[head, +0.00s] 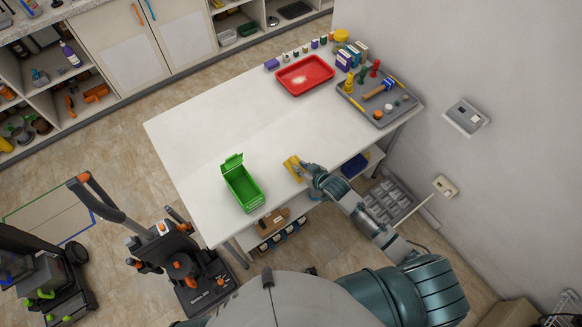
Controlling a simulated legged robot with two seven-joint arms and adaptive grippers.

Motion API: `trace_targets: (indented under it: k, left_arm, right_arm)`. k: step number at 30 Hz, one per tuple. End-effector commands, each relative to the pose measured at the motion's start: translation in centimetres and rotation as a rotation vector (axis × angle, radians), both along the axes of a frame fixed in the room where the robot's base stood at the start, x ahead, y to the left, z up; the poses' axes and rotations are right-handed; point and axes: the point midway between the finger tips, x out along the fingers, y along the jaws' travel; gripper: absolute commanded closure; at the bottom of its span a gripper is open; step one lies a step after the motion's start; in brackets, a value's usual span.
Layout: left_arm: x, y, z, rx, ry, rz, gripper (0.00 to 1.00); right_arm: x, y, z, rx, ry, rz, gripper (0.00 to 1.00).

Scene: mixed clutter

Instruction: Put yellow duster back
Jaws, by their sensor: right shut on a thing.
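The yellow duster (292,167) is at the fingertips of my right gripper (303,171), over the near right part of the white table (215,128). My right gripper is shut on it. Part of the duster is hidden by the fingers, and I cannot tell whether it touches the table top. My left gripper is not in view.
A green open bin (242,190) stands left of my right gripper. A red tray (305,76) and a grey tray (372,115) with tools and coloured pieces are at the far end. The table's middle is clear. A wall borders the right.

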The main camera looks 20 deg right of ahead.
Motion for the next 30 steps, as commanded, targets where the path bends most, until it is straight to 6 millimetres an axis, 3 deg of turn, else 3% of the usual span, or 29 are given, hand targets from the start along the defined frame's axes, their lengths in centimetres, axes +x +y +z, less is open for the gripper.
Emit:
trace_targets:
  k: [3,7,16,23,24,26,30]
  left_arm:
    - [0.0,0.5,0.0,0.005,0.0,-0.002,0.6]
    - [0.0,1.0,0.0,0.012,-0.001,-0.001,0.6]
    - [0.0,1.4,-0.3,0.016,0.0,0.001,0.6]
    - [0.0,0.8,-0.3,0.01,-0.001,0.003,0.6]
    - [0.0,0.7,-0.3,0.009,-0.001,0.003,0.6]
    - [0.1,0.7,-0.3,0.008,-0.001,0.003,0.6]
    - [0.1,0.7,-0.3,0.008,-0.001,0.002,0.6]
  right_arm:
    - [2.0,1.9,-0.2,0.004,0.0,-0.001,1.0]
    - [3.1,2.8,-0.5,0.004,0.0,-0.001,1.0]
    - [3.3,2.9,-3.8,0.003,0.003,-0.001,1.0]
    - [3.3,3.0,-4.1,0.003,0.002,-0.001,1.0]
    - [3.3,3.0,-4.1,0.001,0.002,-0.001,0.71]
    - [3.3,3.1,-4.1,0.001,0.002,-0.001,0.56]
    - [3.3,3.1,-4.1,0.001,0.002,-0.001,0.53]
